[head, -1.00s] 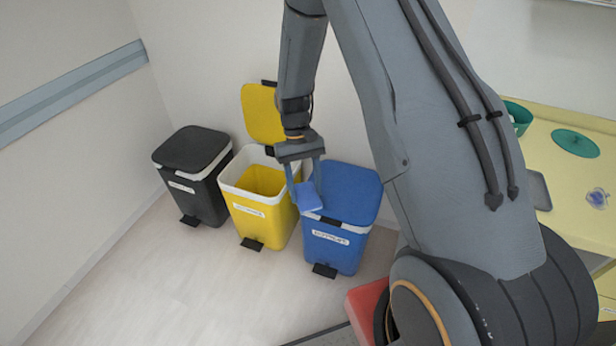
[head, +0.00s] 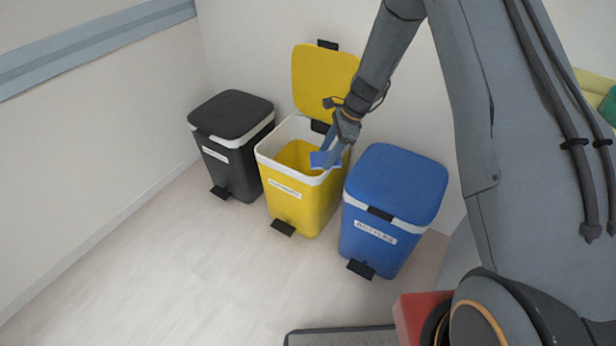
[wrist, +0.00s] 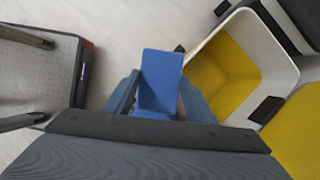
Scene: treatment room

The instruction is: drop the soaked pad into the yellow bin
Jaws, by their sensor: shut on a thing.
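The pad is a flat blue piece (head: 319,160), also seen upright between the fingers in the wrist view (wrist: 160,75). My gripper (head: 332,158) is shut on it; both fingers (wrist: 158,98) show at its sides. The yellow bin (head: 303,208) stands on the floor with its lid (head: 318,82) raised and white rim showing. In the head view the pad overlaps the right part of the bin's opening. In the wrist view the opening of the bin (wrist: 225,75) lies right of the pad, with floor behind the pad. The pad's height above the rim is unclear.
A black bin (head: 230,115) with its lid shut stands left of the yellow bin. A blue bin (head: 395,185) with its lid shut stands close on the right. The walls are behind them. The floor in front (head: 190,270) is clear.

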